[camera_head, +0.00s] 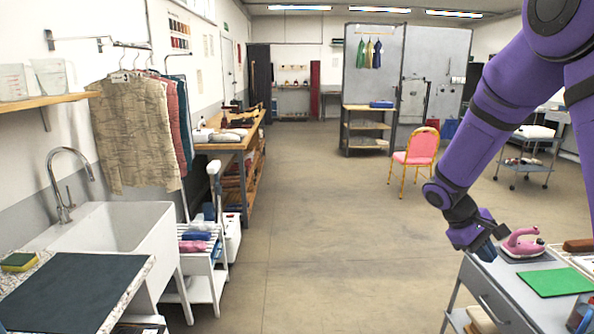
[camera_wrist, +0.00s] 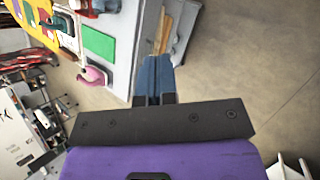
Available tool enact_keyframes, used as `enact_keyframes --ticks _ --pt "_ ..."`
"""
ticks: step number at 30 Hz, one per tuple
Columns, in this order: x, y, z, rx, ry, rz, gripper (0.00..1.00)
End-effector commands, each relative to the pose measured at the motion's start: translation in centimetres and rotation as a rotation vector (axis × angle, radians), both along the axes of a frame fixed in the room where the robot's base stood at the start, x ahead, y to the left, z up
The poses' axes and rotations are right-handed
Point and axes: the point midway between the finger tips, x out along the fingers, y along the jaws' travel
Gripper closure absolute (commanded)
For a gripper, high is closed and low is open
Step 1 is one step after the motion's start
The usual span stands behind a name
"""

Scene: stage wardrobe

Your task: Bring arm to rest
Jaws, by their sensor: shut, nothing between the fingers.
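My purple arm reaches down from the upper right in the head view. My gripper (camera_head: 486,250) is over the left edge of a grey cart (camera_head: 492,290), just left of a pink iron (camera_head: 522,243). In the wrist view my gripper (camera_wrist: 153,78) shows its blue fingers close together, with nothing held. The iron also shows in the wrist view (camera_wrist: 95,76), apart from the fingers.
A white sink (camera_head: 120,235) and a hanging-clothes rail (camera_head: 135,130) are at left. The middle floor is clear.

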Motion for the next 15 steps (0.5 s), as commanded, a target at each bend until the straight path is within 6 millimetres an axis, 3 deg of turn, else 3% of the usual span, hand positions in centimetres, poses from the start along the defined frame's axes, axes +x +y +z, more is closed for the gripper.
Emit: enact_keyframes --ticks 3,15 --pt "-1.6 1.0 3.2 0.062 -0.083 -0.036 1.00" --pt "-8.2 4.7 11.6 0.268 -0.344 -0.133 1.00"
